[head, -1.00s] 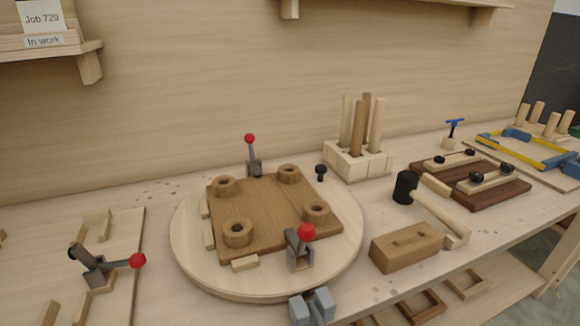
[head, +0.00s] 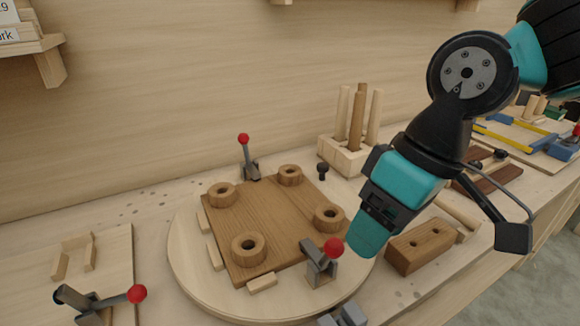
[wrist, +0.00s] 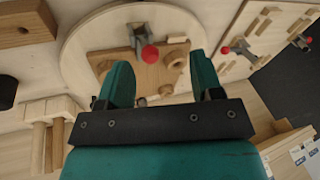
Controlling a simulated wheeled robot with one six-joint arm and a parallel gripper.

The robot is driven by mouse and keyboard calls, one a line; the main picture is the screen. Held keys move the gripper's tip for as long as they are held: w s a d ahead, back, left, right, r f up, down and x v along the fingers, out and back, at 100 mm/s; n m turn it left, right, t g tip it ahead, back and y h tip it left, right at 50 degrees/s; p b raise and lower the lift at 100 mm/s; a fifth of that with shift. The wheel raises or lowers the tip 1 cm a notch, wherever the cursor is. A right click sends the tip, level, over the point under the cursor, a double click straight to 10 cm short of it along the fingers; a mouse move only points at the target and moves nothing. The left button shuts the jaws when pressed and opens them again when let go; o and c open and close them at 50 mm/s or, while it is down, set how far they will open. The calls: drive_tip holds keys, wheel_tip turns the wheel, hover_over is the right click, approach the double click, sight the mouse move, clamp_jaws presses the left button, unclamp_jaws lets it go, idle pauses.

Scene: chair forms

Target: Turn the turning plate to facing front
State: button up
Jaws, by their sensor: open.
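The turning plate (head: 188,262) is a round pale wooden disc on the bench. A square brown wooden board (head: 270,222) with a round ring at each corner lies on it, edged by small pale blocks. One red-knobbed toggle clamp (head: 320,262) stands at its near right side and another (head: 248,160) at the far side. My gripper (head: 362,240) hangs at the plate's right edge in the head view, partly hiding it. In the wrist view my gripper (wrist: 160,85) has two teal fingers spread apart with nothing held; the plate (wrist: 80,45) shows beyond them.
A brown block (head: 420,247) and a mallet, mostly hidden by my arm, lie right of the plate. A peg holder (head: 342,155) stands behind. A dark knob (head: 322,172) is beside the plate. A fixture with a red-knobbed clamp (head: 135,294) is at left.

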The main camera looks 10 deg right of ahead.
drive_tip(key=w+r+m+h+p, duration=0.1)
drive_tip(key=w+r+p, duration=0.2)
drive_tip(key=w, duration=0.6)
drive_tip(key=w+r+h+p, duration=0.1)
drive_tip(key=w+r+p, duration=0.15)
drive_tip(key=w, duration=0.65)
drive_tip(key=m+h+p, duration=0.2)
drive_tip(key=p, duration=0.4)
hover_over(323, 164)
wheel_tip(323, 164, down, 5)
wheel_tip(323, 164, down, 17)
drive_tip(key=p, duration=0.4)
drive_tip(key=shift+r+p, duration=0.1)
drive_tip(key=shift+p, duration=0.25)
drive_tip(key=shift+s, duration=0.1)
clamp_jaws()
